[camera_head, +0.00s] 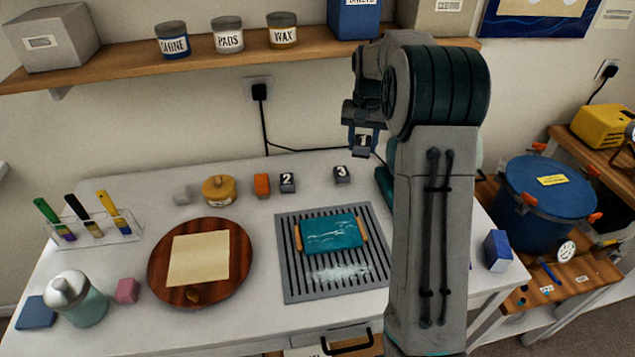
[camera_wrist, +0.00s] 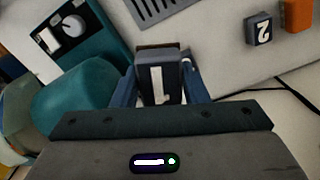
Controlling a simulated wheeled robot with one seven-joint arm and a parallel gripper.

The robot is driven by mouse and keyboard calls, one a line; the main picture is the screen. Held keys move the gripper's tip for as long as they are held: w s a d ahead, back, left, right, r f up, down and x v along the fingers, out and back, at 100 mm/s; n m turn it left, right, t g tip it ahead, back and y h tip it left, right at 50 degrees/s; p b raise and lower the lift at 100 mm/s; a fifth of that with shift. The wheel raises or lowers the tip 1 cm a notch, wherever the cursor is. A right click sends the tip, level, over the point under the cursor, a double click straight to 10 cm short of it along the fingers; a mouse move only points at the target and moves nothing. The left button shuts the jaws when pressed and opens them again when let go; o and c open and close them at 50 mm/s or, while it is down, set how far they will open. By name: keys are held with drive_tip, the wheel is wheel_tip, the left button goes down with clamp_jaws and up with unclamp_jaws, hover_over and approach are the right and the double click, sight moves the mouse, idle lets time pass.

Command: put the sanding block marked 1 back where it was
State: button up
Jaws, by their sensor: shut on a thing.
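The sanding block marked 1 (camera_wrist: 157,83) is a small dark grey block with a white label. My gripper (camera_wrist: 160,80) is shut on it, with a blue finger on each side. In the head view, my gripper (camera_head: 364,146) holds the block (camera_head: 362,142) up above the back right of the table. The block marked 2 (camera_head: 287,183) stands at the back of the table and also shows in the wrist view (camera_wrist: 259,28). The block marked 3 (camera_head: 342,174) stands to its right. My arm hides part of the table's right side.
A grey slotted mat (camera_head: 290,285) bears a teal piece (camera_head: 331,232). A round wooden board (camera_head: 240,262) lies left. The tabletop between blocks 2 and 3 is clear. A cable hangs behind.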

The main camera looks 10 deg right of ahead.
wheel_tip(320, 180, down, 7)
drive_tip(key=b, duration=0.6)
drive_tip(key=p, duration=0.3)
hover_over(320, 186)
wheel_tip(320, 186, down, 7)
drive_tip(key=shift+w+r, duration=0.1)
drive_tip(key=shift+r, duration=0.1)
drive_tip(key=shift+f+p, duration=0.3)
drive_tip(key=shift+f, duration=1.75)
drive_tip(key=shift+f, duration=0.1)
drive_tip(key=o, duration=0.9)
drive_tip(key=shift+o, duration=0.2)
